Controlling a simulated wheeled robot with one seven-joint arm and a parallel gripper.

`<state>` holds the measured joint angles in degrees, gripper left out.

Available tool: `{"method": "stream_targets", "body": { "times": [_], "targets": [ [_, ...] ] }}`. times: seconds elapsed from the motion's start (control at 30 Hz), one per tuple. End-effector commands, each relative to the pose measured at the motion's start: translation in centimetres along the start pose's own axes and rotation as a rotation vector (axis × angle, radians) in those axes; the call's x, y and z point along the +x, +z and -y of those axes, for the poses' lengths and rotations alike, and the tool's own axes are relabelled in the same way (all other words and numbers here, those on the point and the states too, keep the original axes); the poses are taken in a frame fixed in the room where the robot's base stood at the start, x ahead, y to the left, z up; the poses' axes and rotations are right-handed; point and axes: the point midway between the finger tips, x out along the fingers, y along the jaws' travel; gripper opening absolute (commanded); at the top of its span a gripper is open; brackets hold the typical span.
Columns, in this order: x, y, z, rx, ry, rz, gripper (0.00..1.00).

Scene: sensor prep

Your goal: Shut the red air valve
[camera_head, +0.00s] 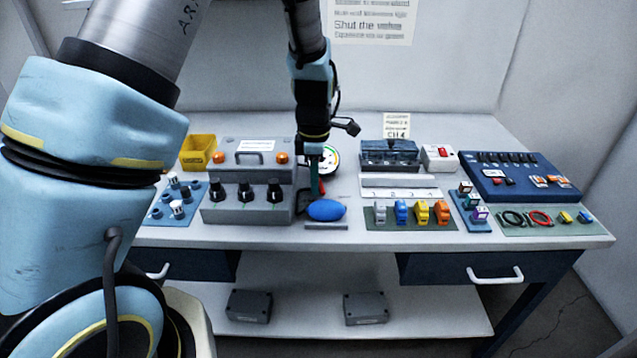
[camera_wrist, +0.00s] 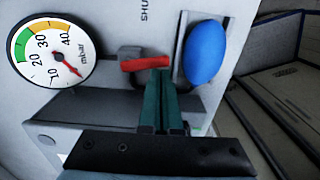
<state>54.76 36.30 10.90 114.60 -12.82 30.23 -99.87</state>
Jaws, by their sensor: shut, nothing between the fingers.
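The red valve lever (camera_wrist: 140,64) lies crosswise in the wrist view, beside a grey fitting and below partly cut-off "SHU" lettering. In the head view the red lever (camera_head: 321,187) shows only as a sliver beside my gripper (camera_head: 315,190). My gripper's green fingers (camera_wrist: 163,76) are shut with nothing between them. Their tips are at the lever's right part in the wrist view; I cannot tell whether they touch it. The round pressure gauge (camera_wrist: 51,50) is at the left there. It is partly hidden behind my gripper in the head view (camera_head: 331,160).
A blue bulb (camera_wrist: 207,53) sits close to the right of the fingers in the wrist view; it also shows in the head view (camera_head: 327,210). A grey box with black knobs (camera_head: 245,216) stands left of my gripper. Connectors on a mat (camera_head: 383,224) lie to the right.

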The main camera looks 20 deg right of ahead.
Motion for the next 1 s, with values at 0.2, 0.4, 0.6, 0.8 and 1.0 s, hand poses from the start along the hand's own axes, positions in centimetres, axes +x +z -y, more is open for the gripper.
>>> {"method": "stream_targets", "body": {
  "times": [0.2, 0.4, 0.6, 0.8, 1.0],
  "targets": [
    [-0.1, 0.7, 0.1, 0.003, 0.0, 0.0, 0.0],
    [0.0, 1.1, 0.1, 0.002, 0.0, 0.0, 0.0],
    [0.0, 1.0, 0.1, 0.001, 0.0, 0.0, 0.0],
    [-0.1, 1.2, 0.0, 0.001, 0.0, 0.0, 0.0],
    [-0.1, 1.9, -0.1, 0.001, 0.0, 0.0, 0.0]
  ]
}}
